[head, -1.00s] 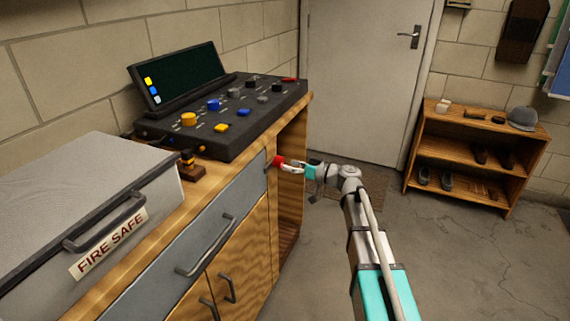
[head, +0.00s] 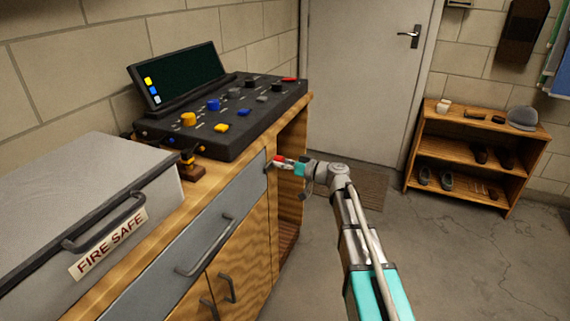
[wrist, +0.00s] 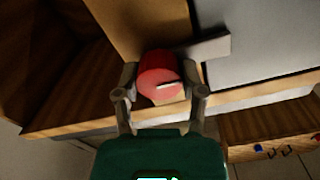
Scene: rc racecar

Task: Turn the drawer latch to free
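The drawer latch has a round red knob (wrist: 160,75) with a pale line on its face, and a grey bar (wrist: 205,48) reaching right from it over the grey drawer front. In the head view the red knob (head: 279,158) is at the right end of the grey drawer (head: 215,225), partly hidden by my gripper. My gripper (wrist: 161,82) has one finger on each side of the knob, and both appear to touch it. My gripper (head: 284,162) comes in from the right in the head view. The drawer looks closed.
A black control panel (head: 250,98) and a grey fire safe (head: 95,180) stand on the bench. The drawer handle (head: 207,245) sticks out left of the latch. The floor (head: 455,250) to the right is clear, with a wooden shoe shelf (head: 470,150) beyond.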

